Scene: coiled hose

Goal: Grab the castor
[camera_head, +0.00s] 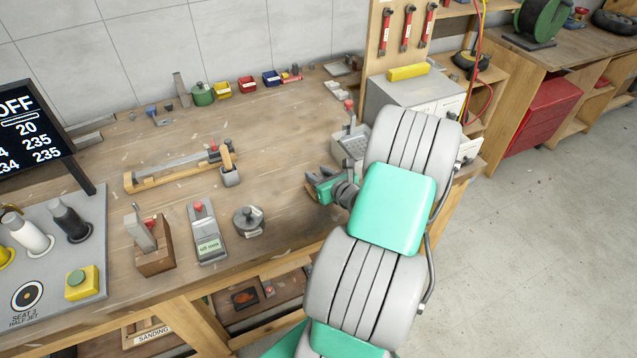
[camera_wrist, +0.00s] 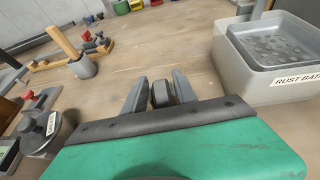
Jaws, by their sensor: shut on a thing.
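The castor (camera_wrist: 161,95) shows in the wrist view as a small dark grey wheel between my two grey fingers. My gripper (camera_wrist: 159,84) is shut on it, with a finger on each side. In the head view my green gripper (camera_head: 318,188) is low over the right part of the wooden bench. I cannot make out the castor there, and its lower part is hidden behind my gripper's body in the wrist view.
The grey rust bath tray (camera_wrist: 244,60) stands to the right in the wrist view. A wooden jig (camera_head: 180,170), a small cup (camera_head: 230,178) and a round grey lidded piece (camera_head: 249,221) lie to the left on the bench (camera_head: 285,130). Bare wood lies between.

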